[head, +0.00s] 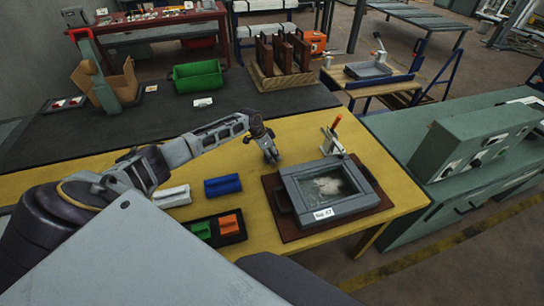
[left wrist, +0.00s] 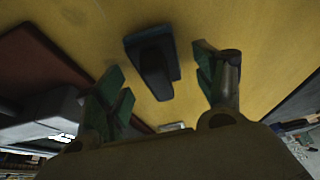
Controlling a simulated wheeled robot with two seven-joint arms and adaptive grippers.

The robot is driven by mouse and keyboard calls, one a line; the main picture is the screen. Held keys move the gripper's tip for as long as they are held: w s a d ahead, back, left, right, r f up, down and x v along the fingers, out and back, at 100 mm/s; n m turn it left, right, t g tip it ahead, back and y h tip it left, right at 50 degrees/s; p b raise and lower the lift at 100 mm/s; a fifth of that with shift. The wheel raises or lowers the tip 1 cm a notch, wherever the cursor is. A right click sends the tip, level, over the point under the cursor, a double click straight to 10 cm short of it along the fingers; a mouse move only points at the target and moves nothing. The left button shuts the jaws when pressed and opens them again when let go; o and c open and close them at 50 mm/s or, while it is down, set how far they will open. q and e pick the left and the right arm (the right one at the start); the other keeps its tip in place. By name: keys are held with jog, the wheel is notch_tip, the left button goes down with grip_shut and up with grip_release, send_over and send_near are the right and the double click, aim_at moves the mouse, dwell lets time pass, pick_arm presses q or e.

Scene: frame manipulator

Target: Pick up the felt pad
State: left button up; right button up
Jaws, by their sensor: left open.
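In the left wrist view a dark block with a blue-grey base and a raised black grip (left wrist: 152,62) lies on the yellow table; it looks like the felt pad. My left gripper (left wrist: 160,85) is open, with a green-padded finger on either side of the view and the dark block between and beyond them. Neither finger visibly touches it. In the head view my left gripper (head: 270,154) points down over the yellow table, left of the grey frame, and I cannot make out the pad there. My right gripper is not in view.
A grey glass-topped frame (head: 350,212) sits on a brown board (head: 286,232) with a red-handled clamp (head: 333,128) behind. A blue block (head: 222,185), a pale block (head: 172,197) and a black tray (head: 217,242) with green and orange pieces stand nearer. Yellow table (head: 262,207) is bare between.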

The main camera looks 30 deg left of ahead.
pick_arm(q)
jog(key=shift+c, duration=0.4)
jog(key=c, duration=1.1)
jog(key=shift+o, duration=0.2)
jog(key=shift+r+b, duration=0.45)
jog(key=shift+r, duration=4.55)
jog(key=o, duration=0.3)
jog(key=shift+c, duration=0.9)
